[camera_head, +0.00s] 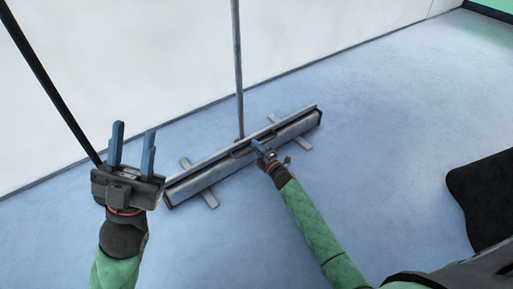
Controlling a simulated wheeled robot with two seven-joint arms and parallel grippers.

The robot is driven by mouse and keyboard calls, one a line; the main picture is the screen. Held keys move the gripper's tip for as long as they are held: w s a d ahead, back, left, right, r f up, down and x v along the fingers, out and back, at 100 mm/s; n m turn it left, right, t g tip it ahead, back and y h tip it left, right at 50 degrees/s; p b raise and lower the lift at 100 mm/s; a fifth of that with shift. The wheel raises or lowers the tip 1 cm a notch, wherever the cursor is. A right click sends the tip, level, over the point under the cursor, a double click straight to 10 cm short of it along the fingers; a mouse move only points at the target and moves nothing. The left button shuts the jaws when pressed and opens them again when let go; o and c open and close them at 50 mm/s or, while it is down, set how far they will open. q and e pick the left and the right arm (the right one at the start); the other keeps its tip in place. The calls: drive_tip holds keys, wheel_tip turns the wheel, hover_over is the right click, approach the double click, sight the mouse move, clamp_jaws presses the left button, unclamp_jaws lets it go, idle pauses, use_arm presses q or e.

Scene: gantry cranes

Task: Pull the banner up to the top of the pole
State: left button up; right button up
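A long silver banner base (190,186) lies on the floor on flat feet, running diagonally. A thin grey pole (238,70) rises upright behind its middle and leaves the top of the picture. No banner cloth shows spread along the pole. A dark bar piece shows along the base's top near the middle. My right gripper (257,146) is at the middle of the base's top edge, pointing at it; whether its fingers are closed on anything is unclear. My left gripper (133,131) is raised at the left, its two blue fingers apart with nothing between them.
A dark slanted pole (45,80) stands at the left, passing behind my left gripper. A white wall (150,60) runs behind the base. A black object (485,200) is at the right edge. The blue floor (400,120) is clear to the right of the base.

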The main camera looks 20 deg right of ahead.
clamp_jaws()
drive_tip(key=shift+r, duration=0.15)
